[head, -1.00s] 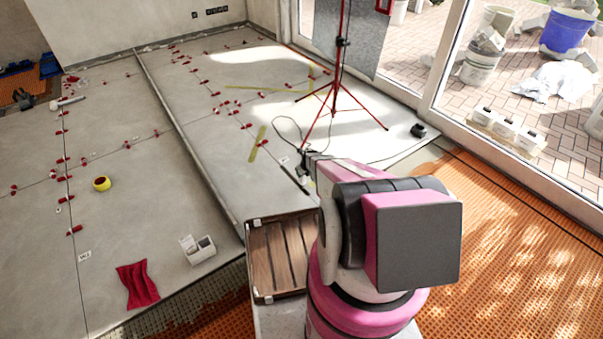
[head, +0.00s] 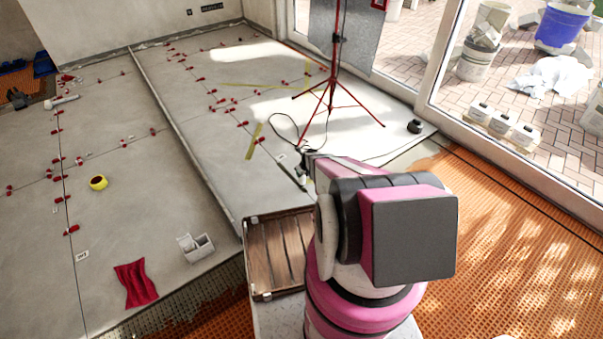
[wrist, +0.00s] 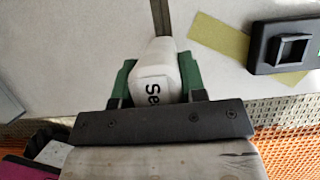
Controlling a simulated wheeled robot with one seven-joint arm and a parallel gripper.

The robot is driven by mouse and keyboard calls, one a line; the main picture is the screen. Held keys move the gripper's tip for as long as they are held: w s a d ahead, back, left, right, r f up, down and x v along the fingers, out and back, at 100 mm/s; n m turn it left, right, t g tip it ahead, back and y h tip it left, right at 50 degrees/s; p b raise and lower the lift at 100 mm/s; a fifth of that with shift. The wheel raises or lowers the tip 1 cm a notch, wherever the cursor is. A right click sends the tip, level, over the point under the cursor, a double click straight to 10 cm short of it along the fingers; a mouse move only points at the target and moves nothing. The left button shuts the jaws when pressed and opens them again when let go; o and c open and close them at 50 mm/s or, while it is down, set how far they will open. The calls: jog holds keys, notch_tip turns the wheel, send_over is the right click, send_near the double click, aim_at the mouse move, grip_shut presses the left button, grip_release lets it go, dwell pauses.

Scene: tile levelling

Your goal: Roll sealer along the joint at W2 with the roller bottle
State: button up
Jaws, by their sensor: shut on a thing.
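My gripper (wrist: 158,85) is shut on the white roller bottle (wrist: 160,62), with a green finger on each side of it. Part of its dark lettering, "Se", shows in the wrist view. The bottle points away from the gripper over the grey tiles, in line with a dark joint (wrist: 160,18) between two tiles. The bottle's tip is hidden, so I cannot tell whether it touches the joint. In the head view my arm hides most of the gripper. A small pale label (head: 282,156) lies on the floor near it, too small to read.
A red tripod (head: 331,92) stands on the tiles beyond my gripper, with a loose black cable nearby. Yellow tape (wrist: 222,38) and a black device (wrist: 288,50) lie right of the bottle. A wooden crate (head: 250,268) stands left of my arm; orange matting (head: 520,250) covers the right.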

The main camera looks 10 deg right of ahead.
jog(key=shift+s, duration=0.1)
jog(key=shift+s+d, duration=0.4)
jog(key=shift+s, duration=0.5)
jog(key=shift+s+d, duration=0.35)
jog(key=shift+s, duration=0.45)
jog(key=shift+s+d, duration=0.1)
jog(key=shift+s, duration=0.1)
jog(key=shift+s+d, duration=0.3)
jog(key=shift+s, duration=0.6)
jog(key=shift+s+d, duration=0.4)
jog(key=shift+s, duration=0.45)
